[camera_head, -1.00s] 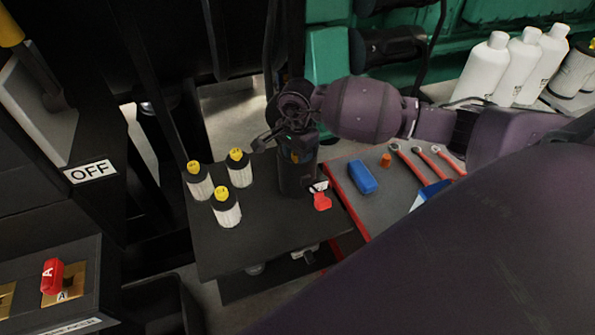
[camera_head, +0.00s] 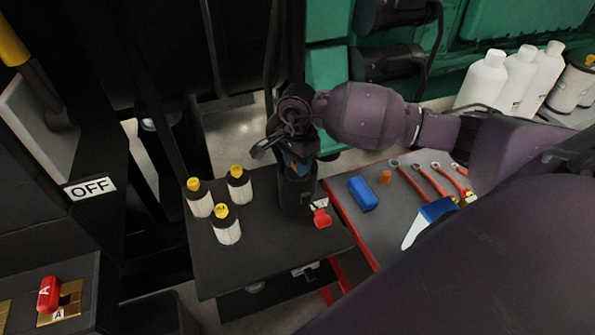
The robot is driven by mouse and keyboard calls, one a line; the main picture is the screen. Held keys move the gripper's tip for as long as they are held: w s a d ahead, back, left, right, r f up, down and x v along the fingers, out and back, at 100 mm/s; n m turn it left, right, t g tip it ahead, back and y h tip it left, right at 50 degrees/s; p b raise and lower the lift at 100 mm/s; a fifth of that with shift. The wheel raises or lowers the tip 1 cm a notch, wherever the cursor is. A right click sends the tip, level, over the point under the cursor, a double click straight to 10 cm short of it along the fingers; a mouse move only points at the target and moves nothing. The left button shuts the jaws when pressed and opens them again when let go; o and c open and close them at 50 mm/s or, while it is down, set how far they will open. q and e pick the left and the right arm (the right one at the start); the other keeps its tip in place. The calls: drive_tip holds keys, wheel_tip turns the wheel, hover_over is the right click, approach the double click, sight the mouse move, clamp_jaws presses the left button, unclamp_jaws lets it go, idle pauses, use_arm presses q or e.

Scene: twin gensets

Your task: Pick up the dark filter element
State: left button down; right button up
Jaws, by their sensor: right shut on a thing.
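The dark filter element (camera_head: 296,193) is a black upright cylinder at the right part of the dark cart top (camera_head: 255,255). My right gripper (camera_head: 296,168) comes down on it from above and is shut on its upper end. The fingers and wrist hide the top of the element. I cannot tell whether its base touches the cart top. My left gripper is not in view.
Several white bottles with yellow caps (camera_head: 228,224) stand left of the element. A red tag-like piece (camera_head: 321,217) lies close to its right. A grey tray with a blue block (camera_head: 363,194) and red-handled wrenches (camera_head: 424,182) is further right. The cart's front is clear.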

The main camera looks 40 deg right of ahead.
wheel_tip(320, 180, up, 17)
drive_tip(key=b, duration=0.1)
idle(0.4)
